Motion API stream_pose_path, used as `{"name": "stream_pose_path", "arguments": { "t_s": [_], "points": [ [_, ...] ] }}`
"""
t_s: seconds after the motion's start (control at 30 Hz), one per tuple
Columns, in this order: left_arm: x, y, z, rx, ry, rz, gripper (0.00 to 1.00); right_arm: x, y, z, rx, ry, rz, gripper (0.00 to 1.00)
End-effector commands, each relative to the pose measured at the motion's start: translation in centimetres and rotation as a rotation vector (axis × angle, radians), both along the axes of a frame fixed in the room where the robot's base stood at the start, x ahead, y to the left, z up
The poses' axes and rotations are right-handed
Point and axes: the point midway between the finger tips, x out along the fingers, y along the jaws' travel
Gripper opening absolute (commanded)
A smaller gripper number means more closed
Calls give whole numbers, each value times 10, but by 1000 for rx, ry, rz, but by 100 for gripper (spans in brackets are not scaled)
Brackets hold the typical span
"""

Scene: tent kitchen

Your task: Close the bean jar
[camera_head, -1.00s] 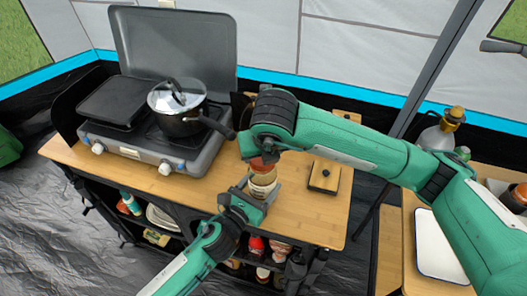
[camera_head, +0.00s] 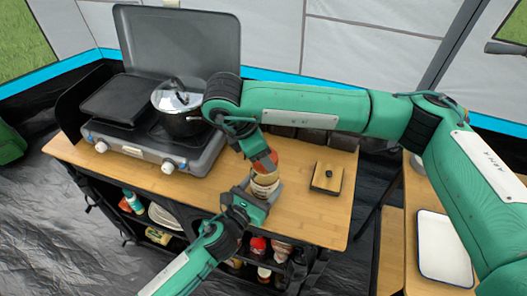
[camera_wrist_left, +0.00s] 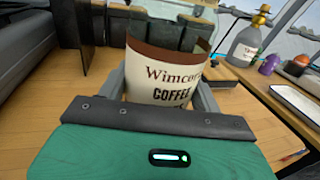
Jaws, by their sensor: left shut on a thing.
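The bean jar (camera_head: 264,187) is a cream cylinder with a brown band and "COFFEE" lettering, standing near the counter's front edge. It fills the middle of the left wrist view (camera_wrist_left: 170,82). My left gripper (camera_head: 258,197) is shut around the jar's lower part from the front, one finger on each side. My right gripper (camera_head: 262,153) points down just above the jar. A small reddish-brown piece (camera_head: 266,161), which looks like a lid, shows between its end and the jar. Whether the right fingers grip it, and whether it touches the rim, I cannot tell.
A square wooden piece with a black knob (camera_head: 327,178) lies to the right. A white tray (camera_head: 445,247) is on the right-hand table. The counter (camera_head: 312,215) is clear at front right.

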Motion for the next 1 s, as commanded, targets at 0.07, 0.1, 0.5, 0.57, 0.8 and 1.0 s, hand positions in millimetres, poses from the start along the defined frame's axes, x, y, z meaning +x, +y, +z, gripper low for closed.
{"name": "stream_pose_path", "arguments": {
  "t_s": [0.07,0.1,0.5,0.57,0.8,1.0],
  "points": [
    [-1,-1,0,1,-1,-2,1,1,1,1,2,-2,-102,35],
    [-1,-1,0,1,-1,-2,1,1,1,1,2,-1,-144,35],
    [-1,-1,0,1,-1,-3,1,1,1,1,2,-4,-245,35],
    [-1,-1,0,1,-1,-3,1,1,1,1,2,-4,-245,35],
    [-1,-1,0,0,0,-2,1,1,1,0,0,-3,-245,78],
    [0,0,0,0,0,-1,1,2,1,5,0,-4,-245,78]
  ]
}}
